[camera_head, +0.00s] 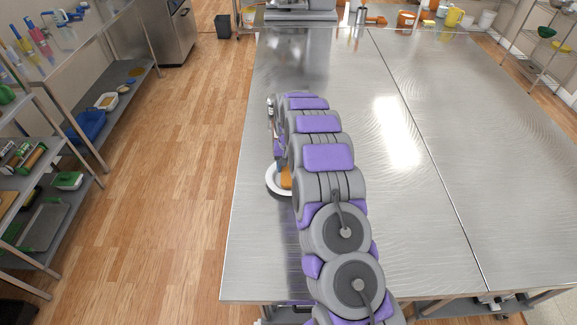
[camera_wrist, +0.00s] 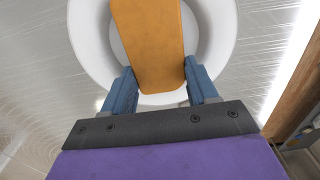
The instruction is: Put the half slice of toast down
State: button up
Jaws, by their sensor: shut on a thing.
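The half slice of toast (camera_wrist: 150,42) is a flat orange-brown piece with a straight-sided outline. My gripper (camera_wrist: 160,80) is shut on it, with one blue finger at each side of its near end. A round white dish (camera_wrist: 88,40) with a wide rim lies behind the toast in the wrist view. I cannot tell whether the toast touches the dish. In the head view, the dish (camera_head: 272,186) is on the metal table (camera_head: 262,235) near its left edge. A small part of the toast (camera_head: 286,179) shows there; my arm hides the rest and most of my gripper.
The table is bare to the right of my arm. At its far end stand a grey appliance (camera_head: 301,10), orange containers (camera_head: 405,19) and a yellow container (camera_head: 453,16). Shelves with kitchen goods line the left wall, across the wooden floor (camera_head: 160,170).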

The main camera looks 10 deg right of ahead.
aim_at(289, 168)
jog(key=shift+f, duration=0.15)
jog(key=o, duration=0.7)
jog(key=shift+o, duration=0.2)
notch_tip(289, 168, up, 12)
jog(key=p, duration=0.1)
jog(key=s+a+r, duration=0.1)
jog(key=s+r, duration=0.8)
jog(key=s+r+n+g, duration=0.1)
jog(key=s+r, duration=0.2)
jog(key=s, duration=0.4)
jog(key=s+r+n, duration=0.1)
jog(key=s+r, duration=0.3)
jog(key=s, duration=3)
jog(key=shift+s+d+f+g, duration=0.3)
jog(key=shift+s+f+g, duration=0.1)
